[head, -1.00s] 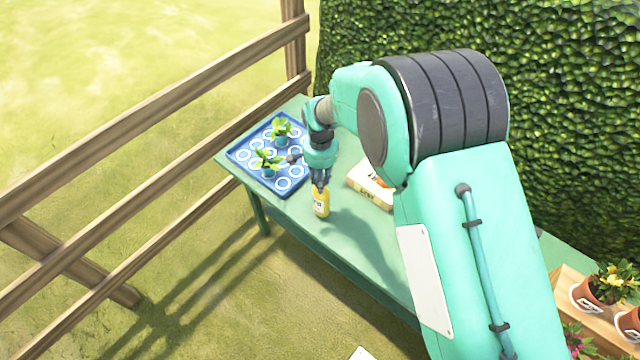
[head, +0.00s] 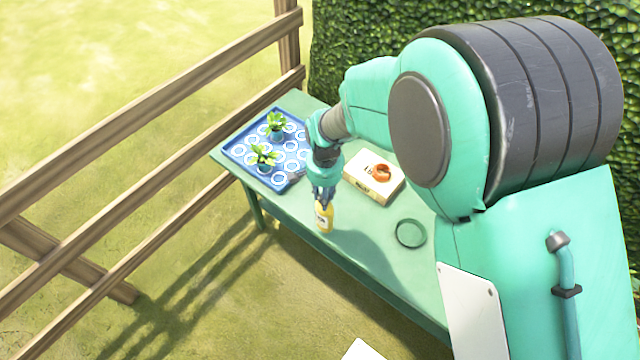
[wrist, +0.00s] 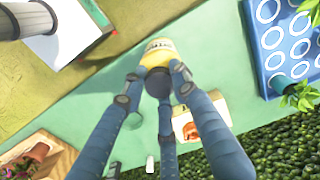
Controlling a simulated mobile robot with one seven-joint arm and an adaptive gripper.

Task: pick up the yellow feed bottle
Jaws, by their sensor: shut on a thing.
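The yellow feed bottle (head: 324,217) is at the front edge of the green table (head: 365,251) in the head view. It has a pale label and looks upright. My gripper (head: 323,196) is above it, with its fingers closed around the bottle's top. In the wrist view my gripper (wrist: 158,75) is shut on the yellow bottle (wrist: 157,50), with fingers on both sides of it. Whether the bottle's base touches the table is hard to tell.
A blue tray (head: 236,150) with two potted seedlings stands at the table's far left. A white box (head: 362,190) with an orange-red thing on top lies right of my gripper. A dark green ring (head: 410,233) lies further right. A wooden fence (head: 150,118) and a hedge (head: 350,30) border the table.

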